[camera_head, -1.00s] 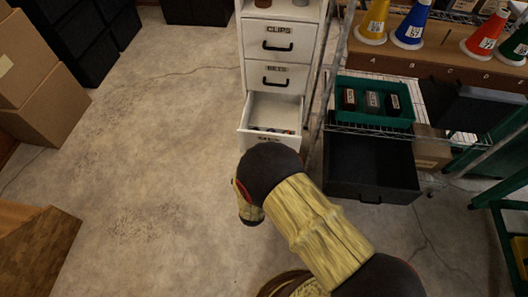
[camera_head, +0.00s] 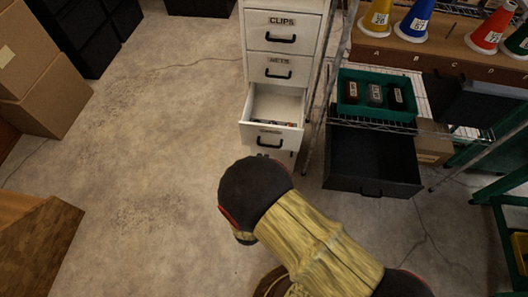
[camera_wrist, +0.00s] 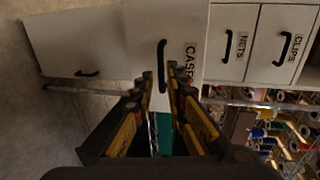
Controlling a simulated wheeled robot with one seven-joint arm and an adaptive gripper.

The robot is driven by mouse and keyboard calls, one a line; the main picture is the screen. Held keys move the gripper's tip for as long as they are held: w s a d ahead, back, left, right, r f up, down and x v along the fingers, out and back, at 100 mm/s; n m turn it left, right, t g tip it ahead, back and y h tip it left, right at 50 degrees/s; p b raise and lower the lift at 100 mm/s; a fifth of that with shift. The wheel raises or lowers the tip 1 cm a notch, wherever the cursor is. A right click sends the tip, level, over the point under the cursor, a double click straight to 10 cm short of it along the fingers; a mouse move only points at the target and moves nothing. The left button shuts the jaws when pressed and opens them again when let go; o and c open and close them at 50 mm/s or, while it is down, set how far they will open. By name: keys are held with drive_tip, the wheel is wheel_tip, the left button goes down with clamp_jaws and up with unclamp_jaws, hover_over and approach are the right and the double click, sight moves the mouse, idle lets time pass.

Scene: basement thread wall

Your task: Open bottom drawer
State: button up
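A white drawer cabinet (camera_head: 284,52) stands at the top middle of the head view. Its third drawer (camera_head: 275,102) is pulled out, with small items inside. The bottom drawer lies under it, mostly hidden by that drawer and my arm. In the sideways wrist view, the CASES drawer front (camera_wrist: 145,32) is in the middle, and a white front with a black handle, seemingly the bottom drawer (camera_wrist: 75,40), is at left. My gripper (camera_wrist: 160,72) is open, its fingertips apart on either side of the CASES handle in the picture; contact cannot be told. My arm hides it in the head view.
A wire rack with a green bin (camera_head: 376,98) and an open black drawer (camera_head: 371,158) stands right of the cabinet. Cardboard boxes (camera_head: 42,75) and black crates (camera_head: 80,30) are at left. The floor at left middle is clear.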

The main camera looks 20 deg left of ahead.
drive_tip(key=shift+v, duration=1.5)
